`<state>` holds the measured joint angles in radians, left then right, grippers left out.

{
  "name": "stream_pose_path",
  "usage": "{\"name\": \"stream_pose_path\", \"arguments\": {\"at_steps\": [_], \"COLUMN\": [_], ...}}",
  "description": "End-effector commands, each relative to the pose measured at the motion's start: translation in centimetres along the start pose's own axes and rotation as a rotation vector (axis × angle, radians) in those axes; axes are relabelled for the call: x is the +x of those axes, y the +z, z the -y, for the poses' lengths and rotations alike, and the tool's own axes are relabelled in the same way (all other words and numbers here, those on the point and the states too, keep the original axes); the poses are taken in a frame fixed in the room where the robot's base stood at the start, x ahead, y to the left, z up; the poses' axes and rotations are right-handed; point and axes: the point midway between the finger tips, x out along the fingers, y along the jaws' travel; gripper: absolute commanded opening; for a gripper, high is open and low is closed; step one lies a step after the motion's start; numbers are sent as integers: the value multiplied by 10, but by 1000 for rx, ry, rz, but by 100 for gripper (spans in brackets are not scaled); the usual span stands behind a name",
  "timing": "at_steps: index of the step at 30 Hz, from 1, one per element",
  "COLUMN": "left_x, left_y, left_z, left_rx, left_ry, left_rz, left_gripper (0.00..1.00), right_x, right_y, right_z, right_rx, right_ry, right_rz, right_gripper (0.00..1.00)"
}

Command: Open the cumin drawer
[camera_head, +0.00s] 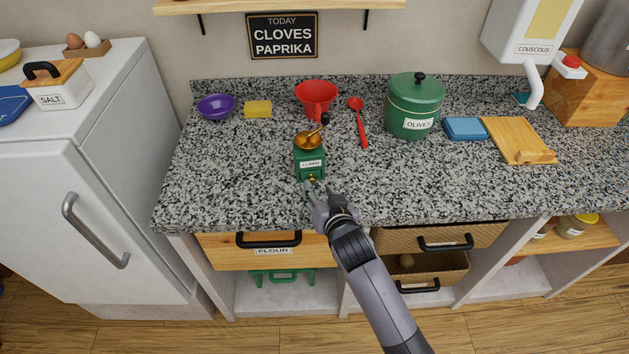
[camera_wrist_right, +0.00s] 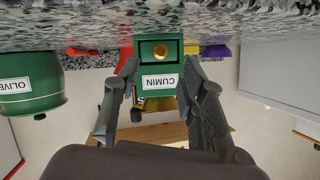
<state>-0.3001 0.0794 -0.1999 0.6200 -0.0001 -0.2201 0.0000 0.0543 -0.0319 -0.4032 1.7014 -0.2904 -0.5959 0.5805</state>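The green cumin grinder (camera_head: 311,163) stands upright on the speckled counter, with a white label, a brass top and a dark-knobbed crank. Its small drawer with a round brass knob (camera_wrist_right: 162,50) is at the bottom front, just below the CUMIN label, and looks shut. The wrist view is upside down. My right gripper (camera_head: 319,186) is just in front of the grinder, low over the counter's front part. In the wrist view its two fingers (camera_wrist_right: 156,80) are apart with nothing between them, framing the grinder's front. Whether a fingertip touches the grinder is unclear. My left gripper is out of view.
Behind the grinder are a red funnel (camera_head: 317,98), a red spoon (camera_head: 359,121), a yellow sponge (camera_head: 258,109) and a purple bowl (camera_head: 216,106). A green olives pot (camera_head: 413,105) stands to the right. Counter left of the grinder is clear. A flour drawer (camera_head: 270,250) lies below.

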Motion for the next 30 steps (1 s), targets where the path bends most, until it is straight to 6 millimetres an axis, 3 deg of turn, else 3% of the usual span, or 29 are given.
{"name": "stream_pose_path", "arguments": {"at_steps": [6, 12, 22, 30], "left_x": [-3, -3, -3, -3], "left_y": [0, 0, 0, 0], "left_z": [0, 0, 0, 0], "left_rx": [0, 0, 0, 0], "left_ry": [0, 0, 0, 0], "left_rz": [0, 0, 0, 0], "left_gripper": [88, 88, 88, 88], "right_x": [35, 50, 53, 53], "right_y": [-1, 0, 0, 0], "right_z": [0, 0, 0, 0], "right_rx": [-1, 0, 0, 0], "right_ry": [0, 1, 0, 0], "right_rz": [0, 0, -1, 0], "right_gripper": [38, 38, 38, 20]}}
